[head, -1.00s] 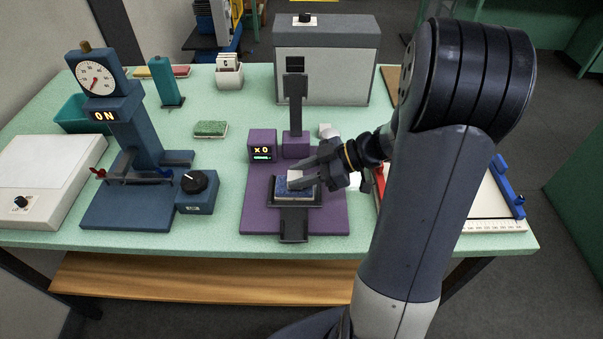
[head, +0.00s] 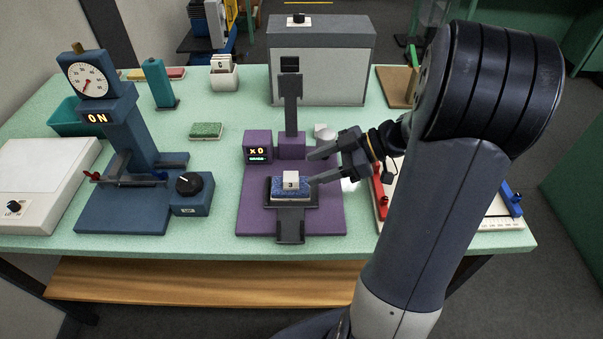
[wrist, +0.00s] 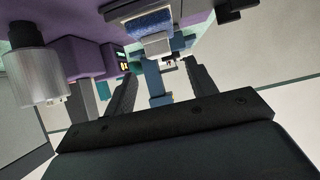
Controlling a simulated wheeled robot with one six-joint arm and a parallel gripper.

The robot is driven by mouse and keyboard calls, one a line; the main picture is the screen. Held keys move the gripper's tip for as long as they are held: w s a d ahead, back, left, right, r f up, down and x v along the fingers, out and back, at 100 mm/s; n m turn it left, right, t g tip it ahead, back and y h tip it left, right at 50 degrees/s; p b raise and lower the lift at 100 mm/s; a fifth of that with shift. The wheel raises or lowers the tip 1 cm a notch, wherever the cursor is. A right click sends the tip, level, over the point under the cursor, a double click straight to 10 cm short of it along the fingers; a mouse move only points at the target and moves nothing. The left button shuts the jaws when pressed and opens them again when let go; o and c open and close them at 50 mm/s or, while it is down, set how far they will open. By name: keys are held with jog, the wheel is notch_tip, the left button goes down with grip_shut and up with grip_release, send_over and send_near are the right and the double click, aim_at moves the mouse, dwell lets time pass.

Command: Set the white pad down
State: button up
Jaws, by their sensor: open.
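A small white block marked 3 (head: 290,180) sits on a blue-topped pad with a pale base (head: 291,195); I take the block to be the white pad. The blue pad lies on the black tray (head: 291,225) of the purple stand (head: 250,215). My gripper (head: 314,168) is open and empty, just right of the block and apart from it. In the wrist view the white block (wrist: 156,43) and the blue pad (wrist: 152,22) show beyond the open fingers (wrist: 160,72).
A purple display box (head: 257,148) and a black upright (head: 291,100) stand behind the pad. A small white piece (head: 323,131) sits behind my gripper. A blue dial-gauge stand (head: 125,130) is at left, a red clamp (head: 381,190) at right. A green pad (head: 206,130) lies behind.

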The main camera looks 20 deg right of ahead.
jog(key=v, duration=0.6)
jog(key=shift+d+b, duration=0.25)
jog(key=shift+b, duration=0.1)
